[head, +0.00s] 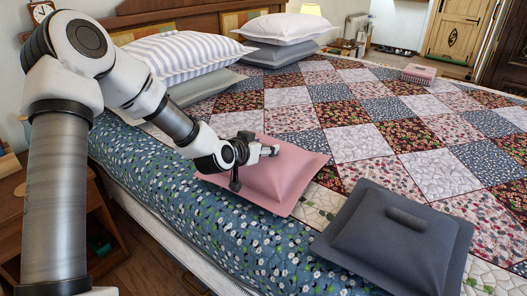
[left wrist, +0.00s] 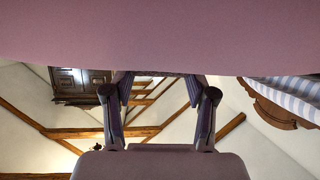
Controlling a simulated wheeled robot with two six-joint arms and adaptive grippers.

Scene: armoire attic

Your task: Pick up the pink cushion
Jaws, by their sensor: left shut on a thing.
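The pink cushion (head: 277,178) lies on the quilted bed near its front edge in the head view. My left gripper (head: 258,162) is at the cushion's upper left side and is shut on it. In the left wrist view the cushion (left wrist: 160,38) fills the top of the picture, and the two fingers of my left gripper (left wrist: 160,78) reach its edge. The gripped part of the cushion is hidden. Whether the cushion touches the bed all along its underside cannot be told. My right gripper is not in view.
A dark grey cushion (head: 390,247) with a small dark roll on it lies at the right front of the bed. Striped (head: 180,52) and white pillows (head: 288,27) lie by the headboard. A small pink box-like thing (head: 419,73) sits at the far right. The patchwork quilt (head: 360,145) is mostly clear.

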